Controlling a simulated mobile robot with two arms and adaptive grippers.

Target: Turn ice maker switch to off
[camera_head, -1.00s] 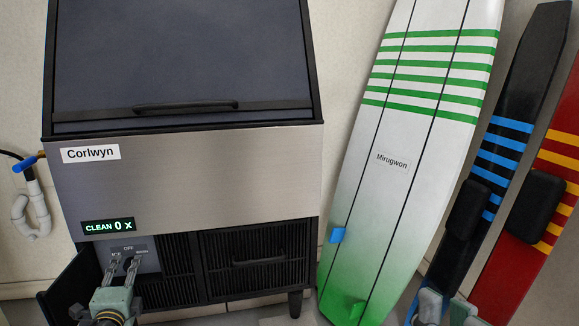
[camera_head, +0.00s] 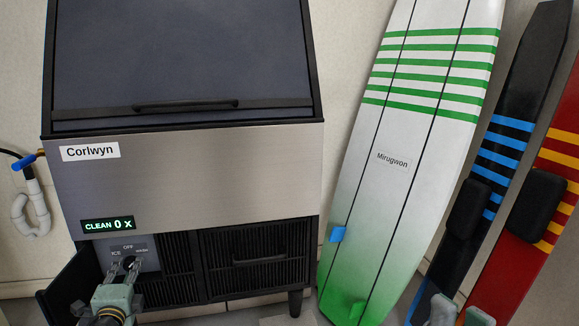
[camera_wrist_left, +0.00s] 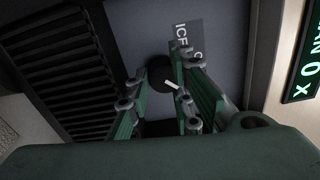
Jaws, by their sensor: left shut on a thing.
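The ice maker (camera_head: 200,170) stands at the left in the head view. Its green display (camera_head: 107,224) reads "CLEAN 0 X". Below it is a small switch panel (camera_head: 143,250) with labels ICE, OFF and a third too small to read. My left gripper (camera_head: 127,266) is shut on the dark round switch knob, which shows between the fingers in the left wrist view (camera_wrist_left: 159,74). A short white mark shows on the knob. The fingers hide part of the knob and of the labels. My right gripper (camera_head: 459,313) shows at the bottom right edge, its fingertips apart.
A white and green surfboard (camera_head: 395,200) leans on the wall right of the ice maker. Black (camera_head: 515,150) and red (camera_head: 545,200) boards stand farther right, behind my right gripper. A grey pipe (camera_head: 38,205) with a blue valve is at the left.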

